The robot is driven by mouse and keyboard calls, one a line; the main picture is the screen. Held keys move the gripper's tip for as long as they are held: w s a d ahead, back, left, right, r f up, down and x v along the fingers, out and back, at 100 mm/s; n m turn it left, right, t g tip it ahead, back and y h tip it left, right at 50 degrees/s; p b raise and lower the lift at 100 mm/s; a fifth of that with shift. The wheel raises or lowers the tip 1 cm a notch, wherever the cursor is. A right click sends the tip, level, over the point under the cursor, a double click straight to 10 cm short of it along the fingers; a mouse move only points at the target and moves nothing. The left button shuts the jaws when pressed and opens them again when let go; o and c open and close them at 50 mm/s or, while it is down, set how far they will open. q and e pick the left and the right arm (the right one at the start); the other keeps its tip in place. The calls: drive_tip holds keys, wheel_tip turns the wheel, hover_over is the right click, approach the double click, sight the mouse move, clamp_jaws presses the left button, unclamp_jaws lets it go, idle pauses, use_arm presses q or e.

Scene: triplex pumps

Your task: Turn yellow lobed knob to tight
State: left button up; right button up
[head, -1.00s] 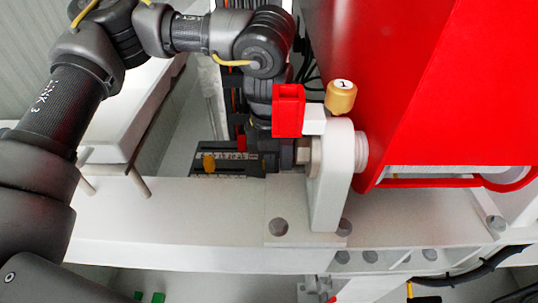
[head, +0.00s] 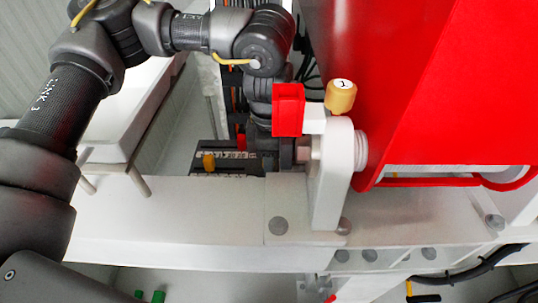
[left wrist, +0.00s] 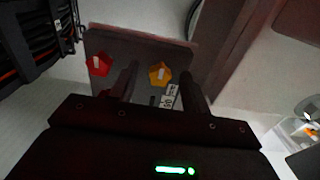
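The yellow lobed knob (left wrist: 159,74) sits on a dark panel (left wrist: 112,44) in the left wrist view, with small labels just below it. It also shows in the head view (head: 208,162), left of the white bracket. My left gripper (left wrist: 158,71) is open, its two dark fingers apart on either side of the yellow knob in the picture. I cannot tell whether they touch it. In the head view the left wrist comes down behind the red and white bracket, which partly hides the gripper. My right gripper is not in view.
A red lobed knob (left wrist: 98,64) is left of the yellow one on the panel. Black and orange cables (left wrist: 40,35) run at upper left. A white bracket (head: 331,185) with a red block (head: 288,110) and a large red housing (head: 440,90) stand close on the right.

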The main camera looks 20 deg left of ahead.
use_arm(q)
drive_tip(key=shift+r, duration=0.1)
wheel_tip(320, 180, up, 11)
drive_tip(key=shift+f+b, duration=0.2)
drive_tip(key=shift+b, duration=0.1)
idle(0.5)
